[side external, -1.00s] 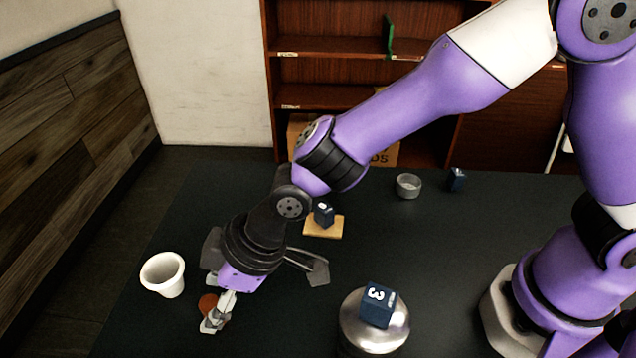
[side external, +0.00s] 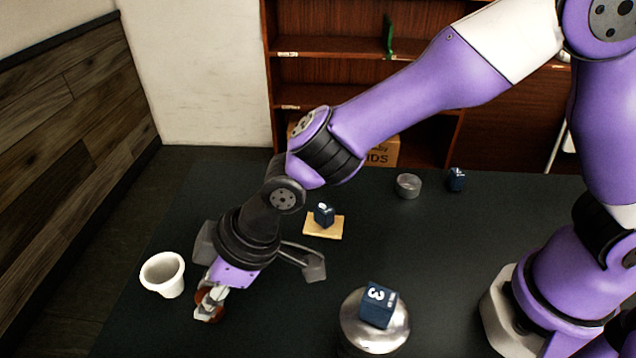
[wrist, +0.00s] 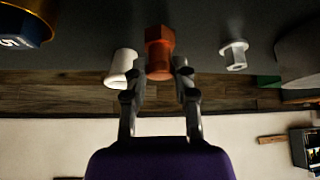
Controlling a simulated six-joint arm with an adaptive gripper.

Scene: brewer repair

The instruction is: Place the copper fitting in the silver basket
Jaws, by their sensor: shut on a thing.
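The copper fitting (wrist: 159,54) is a reddish hex-headed piece between my fingertips in the wrist view. My gripper (side external: 210,302) is shut on it low over the left front of the table, right of the white cup. In the side view the fingers partly hide the fitting (side external: 207,314), and I cannot tell whether it still touches the table. A small grey round container (side external: 408,187), open at the top, stands at the back of the table. It may be the silver basket, but I cannot be sure.
A white cup (side external: 163,275) stands close left of my gripper.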

